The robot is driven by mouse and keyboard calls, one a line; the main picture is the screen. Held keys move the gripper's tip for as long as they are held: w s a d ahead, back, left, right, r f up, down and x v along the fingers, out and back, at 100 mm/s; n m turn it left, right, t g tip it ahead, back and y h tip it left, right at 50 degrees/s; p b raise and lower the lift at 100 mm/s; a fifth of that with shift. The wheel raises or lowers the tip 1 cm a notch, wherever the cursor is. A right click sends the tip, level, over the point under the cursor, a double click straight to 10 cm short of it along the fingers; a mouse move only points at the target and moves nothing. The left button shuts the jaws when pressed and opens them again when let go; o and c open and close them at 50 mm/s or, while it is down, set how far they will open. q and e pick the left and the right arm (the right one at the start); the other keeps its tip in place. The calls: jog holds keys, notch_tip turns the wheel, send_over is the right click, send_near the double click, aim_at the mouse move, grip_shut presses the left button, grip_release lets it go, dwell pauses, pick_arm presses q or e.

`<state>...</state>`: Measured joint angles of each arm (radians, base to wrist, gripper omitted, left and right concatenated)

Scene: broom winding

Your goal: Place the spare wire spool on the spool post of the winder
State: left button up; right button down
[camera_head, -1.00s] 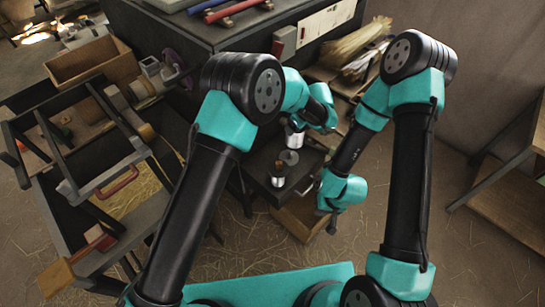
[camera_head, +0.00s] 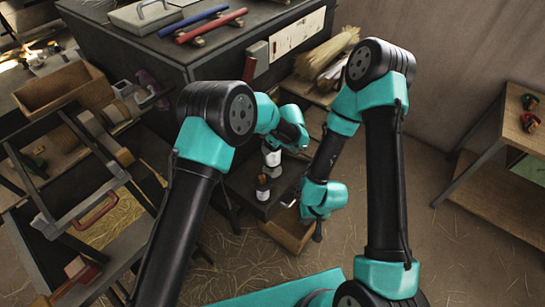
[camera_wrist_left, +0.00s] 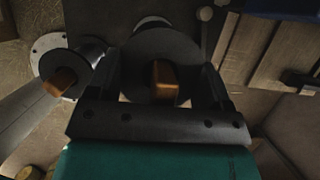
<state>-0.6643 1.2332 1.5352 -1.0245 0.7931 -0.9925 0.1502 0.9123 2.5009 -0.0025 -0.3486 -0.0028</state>
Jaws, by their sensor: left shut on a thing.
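In the left wrist view my left gripper (camera_wrist_left: 160,92) is shut on a spool with a wide dark round flange (camera_wrist_left: 138,65) and an orange-brown block at its middle. In the head view my left gripper (camera_head: 272,146) is over a small dark stand, with a pale cylindrical part showing beneath it. A short dark and white upright piece with an orange top (camera_head: 262,188) stands just in front; I cannot tell if it is the spool post. A pale flanged cylinder (camera_wrist_left: 45,95) with a similar block is left of the held spool. My right gripper (camera_head: 317,230) hangs low at the right; its jaws are unclear.
A big dark cabinet (camera_head: 150,62) with red and blue rods stands behind. A cluttered rack (camera_head: 75,215) is at left. A wooden shelf (camera_head: 480,195) is at right.

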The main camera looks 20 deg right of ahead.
pick_arm(q)
jog(key=shift+f, duration=1.15)
jog(key=shift+f, duration=1.85)
jog(key=shift+f, duration=0.15)
jog(key=o, duration=1.7)
jog(key=shift+o, duration=0.2)
jog(key=v, duration=1.2)
